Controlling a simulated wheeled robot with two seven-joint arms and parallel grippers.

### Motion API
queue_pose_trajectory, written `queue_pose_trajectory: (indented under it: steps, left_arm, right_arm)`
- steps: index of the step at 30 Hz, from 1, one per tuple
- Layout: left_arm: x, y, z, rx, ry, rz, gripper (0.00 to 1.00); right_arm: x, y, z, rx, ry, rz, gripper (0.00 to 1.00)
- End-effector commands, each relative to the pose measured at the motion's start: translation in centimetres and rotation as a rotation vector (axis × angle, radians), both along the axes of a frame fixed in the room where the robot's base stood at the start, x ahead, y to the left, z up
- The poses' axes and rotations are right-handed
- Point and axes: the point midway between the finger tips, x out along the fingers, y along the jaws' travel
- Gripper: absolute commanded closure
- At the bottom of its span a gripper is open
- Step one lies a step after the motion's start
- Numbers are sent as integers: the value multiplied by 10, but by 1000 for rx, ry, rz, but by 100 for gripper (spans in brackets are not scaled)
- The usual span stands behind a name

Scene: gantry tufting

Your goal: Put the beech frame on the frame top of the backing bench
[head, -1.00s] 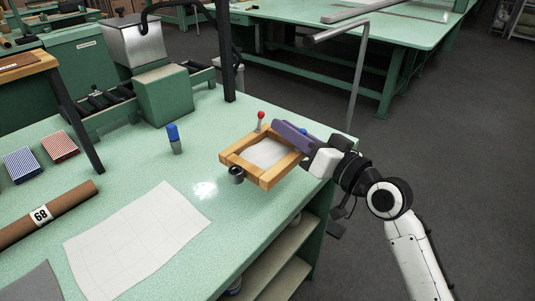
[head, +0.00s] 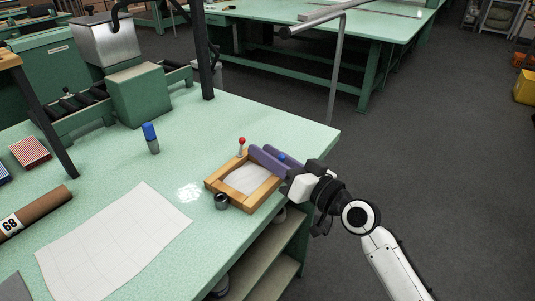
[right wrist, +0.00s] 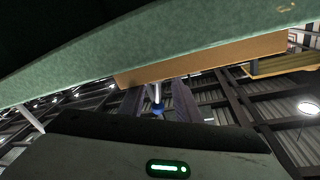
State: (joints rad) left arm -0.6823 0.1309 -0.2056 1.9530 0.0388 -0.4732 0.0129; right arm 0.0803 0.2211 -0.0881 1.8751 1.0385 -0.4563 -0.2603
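The beech frame (head: 216,189), a light wooden rectangle with a pale sheet inside, lies at the right edge of the green backing bench (head: 110,165). A red-topped pin (head: 241,146) stands at its far corner and a grey cylinder (head: 222,201) at its near side. My right gripper (head: 272,160) is at the frame's right far side, its purple fingers apart. A blue-topped pin (head: 282,157) shows between them. In the right wrist view the frame's wooden side (right wrist: 205,60) shows past the spread fingers, with the blue-topped pin (right wrist: 157,108) between. My left gripper is out of view.
A black post (head: 203,60) rises behind. Open shelves (head: 265,262) are under the edge. Dark floor (head: 430,150) is clear on the right.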

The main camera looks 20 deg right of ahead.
Motion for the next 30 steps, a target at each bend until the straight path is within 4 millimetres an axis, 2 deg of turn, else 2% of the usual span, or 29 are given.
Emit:
queue_pose_trajectory:
  steps: [11,14,24,30]
  left_arm:
    - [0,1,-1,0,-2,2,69]
    - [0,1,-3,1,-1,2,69]
    - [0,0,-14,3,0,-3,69]
    - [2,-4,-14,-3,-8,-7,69]
  right_arm:
    - [-6,-4,-1,0,0,-1,70]
    - [-19,-11,-3,-2,2,-1,70]
    - [-83,-42,-5,-3,2,2,70]
    - [-102,-53,-4,-1,1,0,70]
